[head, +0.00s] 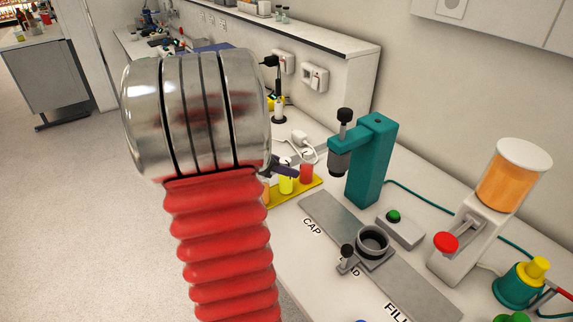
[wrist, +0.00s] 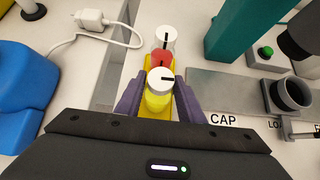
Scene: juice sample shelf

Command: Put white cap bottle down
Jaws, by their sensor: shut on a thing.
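My gripper (wrist: 160,92) is shut on a bottle of yellow juice with a white cap (wrist: 158,98); the cap has a black mark. The fingers are on either side of it. In the head view this yellow bottle (head: 286,185) is at the yellow rack (head: 312,188), upright or nearly so. I cannot tell whether its base touches the rack. A red juice bottle (wrist: 162,57), also white-capped, stands just behind it on the rack; it also shows in the head view (head: 306,173). My arm hides part of the rack.
A grey plate marked CAP (wrist: 222,104) lies right of the rack, with a dark ring holder (head: 373,241) on it. A teal press (head: 370,165) stands behind. A white plug and cable (wrist: 92,18) lie at the back left. A blue object (wrist: 22,85) is at left.

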